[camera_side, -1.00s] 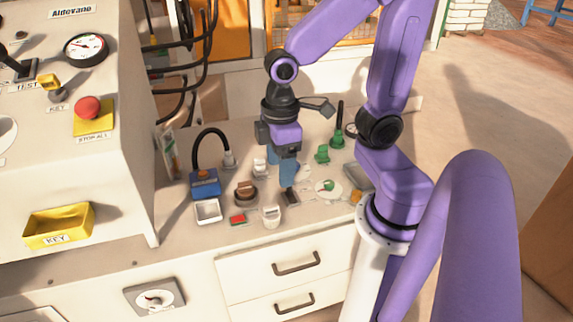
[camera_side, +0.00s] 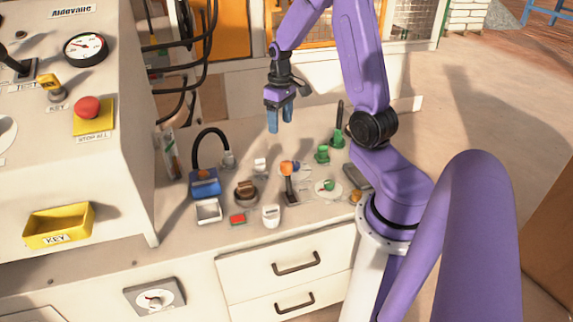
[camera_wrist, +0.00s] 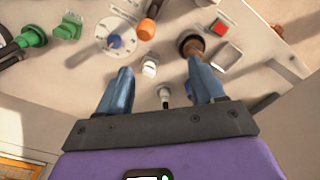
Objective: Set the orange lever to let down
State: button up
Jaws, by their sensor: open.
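The orange lever (camera_side: 287,168) stands on a small dark base on the bench, its orange knob at the top of a dark stem that looks near upright with a slight tilt. It also shows at the top of the wrist view (camera_wrist: 152,14), where its setting cannot be read. My gripper (camera_side: 281,120) is open and empty, its blue fingers pointing down, above and behind the lever and clear of it. In the wrist view my gripper's two fingertips (camera_wrist: 160,66) are apart with nothing between them.
Green handles (camera_side: 323,154) stand behind right. A blue box with a black cable (camera_side: 205,183) is left.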

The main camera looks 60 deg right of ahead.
aim_at(287, 162)
jog(key=shift+m, duration=0.5)
jog(key=d+f, duration=0.1)
jog(key=f, duration=1.1)
jog(key=d+f, duration=0.1)
jog(key=f, duration=0.5)
jog(key=shift+s+d+f, duration=0.15)
jog(key=shift+s+d, duration=0.2)
grip_shut()
